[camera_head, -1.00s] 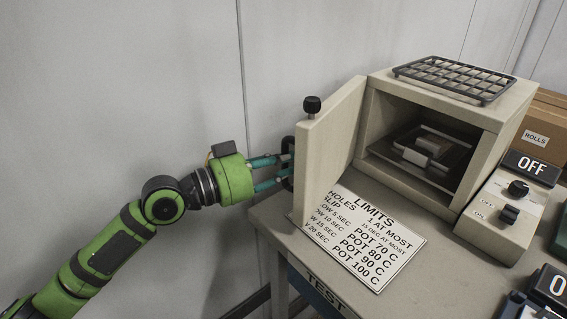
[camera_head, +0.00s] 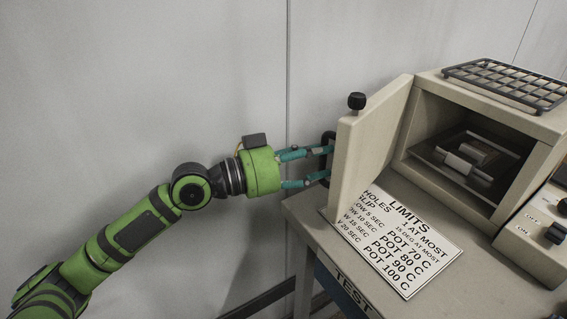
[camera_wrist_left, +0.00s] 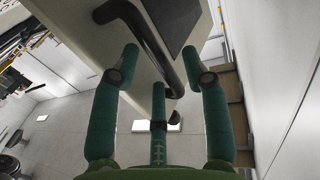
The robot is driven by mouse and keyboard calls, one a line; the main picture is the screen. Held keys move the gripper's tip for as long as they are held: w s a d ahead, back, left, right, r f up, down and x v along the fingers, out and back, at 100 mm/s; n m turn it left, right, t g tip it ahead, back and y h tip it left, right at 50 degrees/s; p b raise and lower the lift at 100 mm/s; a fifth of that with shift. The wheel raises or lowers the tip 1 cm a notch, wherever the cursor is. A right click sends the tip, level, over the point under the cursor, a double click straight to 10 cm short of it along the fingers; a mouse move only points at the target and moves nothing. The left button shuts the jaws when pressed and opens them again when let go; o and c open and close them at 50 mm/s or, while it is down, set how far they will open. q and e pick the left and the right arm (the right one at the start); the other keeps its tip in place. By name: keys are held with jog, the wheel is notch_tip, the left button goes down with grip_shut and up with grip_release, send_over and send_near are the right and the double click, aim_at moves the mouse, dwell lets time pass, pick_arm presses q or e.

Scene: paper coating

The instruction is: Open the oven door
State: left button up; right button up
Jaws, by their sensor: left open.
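The oven (camera_head: 497,108) is a beige box on the table, with its inside showing. My left gripper (camera_head: 325,165) is at the outer face of the door, by the dark door handle (camera_head: 328,146). In the left wrist view the handle (camera_wrist_left: 150,45) is a black bar that runs between my open teal fingers (camera_wrist_left: 168,68). I cannot tell whether the fingers touch it. My right gripper is not in view.
A wire rack (camera_head: 507,83) lies on top of the oven. A tray (camera_head: 470,160) with a small block is inside. A printed limits sheet (camera_head: 402,245) lies on the table (camera_head: 318,222) below the door. A switch box (camera_head: 540,238) is at the right. Bare wall is behind my arm.

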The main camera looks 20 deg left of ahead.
pick_arm(q)
jog(key=v, duration=1)
jog(key=shift+s, duration=0.15)
